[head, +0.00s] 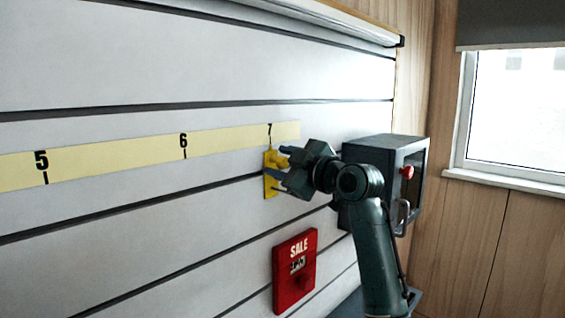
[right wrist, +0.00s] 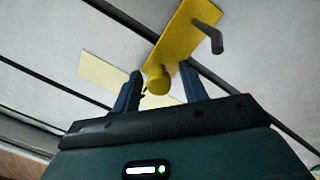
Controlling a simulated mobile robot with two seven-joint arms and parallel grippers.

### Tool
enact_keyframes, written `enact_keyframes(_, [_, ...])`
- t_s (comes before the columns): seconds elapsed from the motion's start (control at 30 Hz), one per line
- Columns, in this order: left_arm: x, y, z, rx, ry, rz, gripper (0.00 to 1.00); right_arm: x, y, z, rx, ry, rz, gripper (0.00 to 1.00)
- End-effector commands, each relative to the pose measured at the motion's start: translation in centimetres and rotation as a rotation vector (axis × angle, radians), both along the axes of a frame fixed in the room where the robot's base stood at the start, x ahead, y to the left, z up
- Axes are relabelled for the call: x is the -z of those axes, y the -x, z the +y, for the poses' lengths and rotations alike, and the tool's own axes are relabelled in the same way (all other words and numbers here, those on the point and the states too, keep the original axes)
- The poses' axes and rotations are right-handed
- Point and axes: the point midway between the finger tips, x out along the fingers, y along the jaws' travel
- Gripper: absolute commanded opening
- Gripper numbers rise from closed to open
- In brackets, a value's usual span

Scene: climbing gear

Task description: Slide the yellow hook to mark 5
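The yellow hook (head: 270,184) sits on the slatted wall just below mark 7 (head: 269,132) of the pale yellow number strip (head: 100,159). In the right wrist view the hook (right wrist: 184,32) shows as a yellow plate with a round knob and a grey peg. My right gripper (head: 284,167) is at the hook. Its two fingers (right wrist: 160,92) stand on either side of the knob, with a gap showing on each side, so it looks open. Mark 5 (head: 42,160) is far to the left on the strip, past mark 6 (head: 183,140). My left gripper is not in view.
A red SALE sign (head: 295,272) hangs on the wall below the hook. The wall along the strip left of the hook is clear.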

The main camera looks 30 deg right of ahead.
Motion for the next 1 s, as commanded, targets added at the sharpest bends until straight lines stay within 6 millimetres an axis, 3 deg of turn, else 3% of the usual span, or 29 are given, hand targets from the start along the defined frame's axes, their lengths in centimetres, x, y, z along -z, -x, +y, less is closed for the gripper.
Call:
enact_keyframes(0.5, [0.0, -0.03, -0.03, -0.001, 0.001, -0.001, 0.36, 0.04, 0.03, -0.03, 0.001, -0.001, 0.001, 0.0])
enact_keyframes(1.0, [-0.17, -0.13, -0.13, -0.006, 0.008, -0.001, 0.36, 0.09, 0.02, 0.0, 0.0, 0.0, 0.003, 0.0])
